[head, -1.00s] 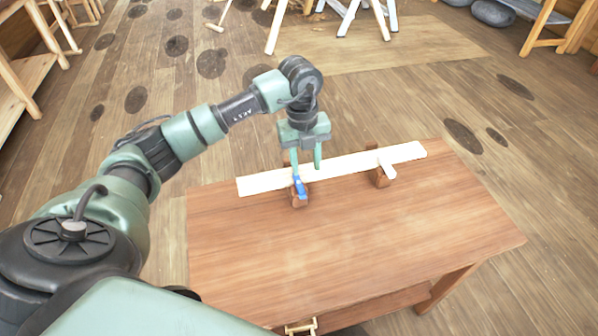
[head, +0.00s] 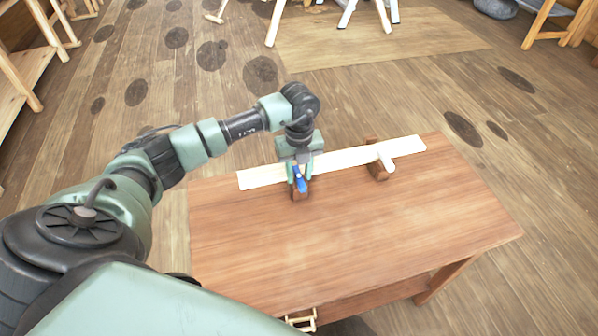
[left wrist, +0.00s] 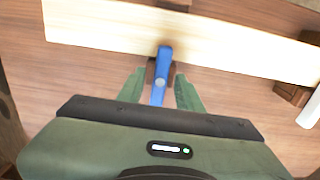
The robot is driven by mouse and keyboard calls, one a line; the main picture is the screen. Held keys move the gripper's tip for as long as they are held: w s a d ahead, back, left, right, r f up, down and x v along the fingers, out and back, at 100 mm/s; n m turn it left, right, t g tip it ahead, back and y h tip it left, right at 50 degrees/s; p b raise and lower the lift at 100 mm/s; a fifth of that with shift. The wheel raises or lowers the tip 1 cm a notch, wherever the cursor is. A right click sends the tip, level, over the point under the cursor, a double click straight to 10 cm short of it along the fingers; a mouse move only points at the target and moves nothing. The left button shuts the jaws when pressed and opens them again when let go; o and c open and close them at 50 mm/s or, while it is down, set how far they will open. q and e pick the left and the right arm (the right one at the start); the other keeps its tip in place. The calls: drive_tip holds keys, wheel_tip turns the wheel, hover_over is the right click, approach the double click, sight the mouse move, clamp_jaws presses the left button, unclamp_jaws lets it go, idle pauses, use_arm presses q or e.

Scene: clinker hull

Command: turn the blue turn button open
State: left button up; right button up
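The blue turn button (head: 299,180) sits on a small brown wooden block (head: 301,194) at the front edge of a pale plank (head: 345,161). In the left wrist view the blue button (left wrist: 161,76) points across the plank's near edge, its far end over the plank. My left gripper (head: 300,174) is low over the button. Its two green fingers (left wrist: 161,88) stand open on either side of the button, with a visible gap on each side. My right gripper is not in view.
A white turn button (head: 387,162) on another brown block (head: 377,172) sits farther right along the plank. The wooden bench top (head: 350,225) is clear in front. Wooden trestle legs (head: 350,15) stand on the floor behind.

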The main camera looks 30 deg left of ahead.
use_arm(q)
drive_tip(key=c, duration=0.5)
clamp_jaws()
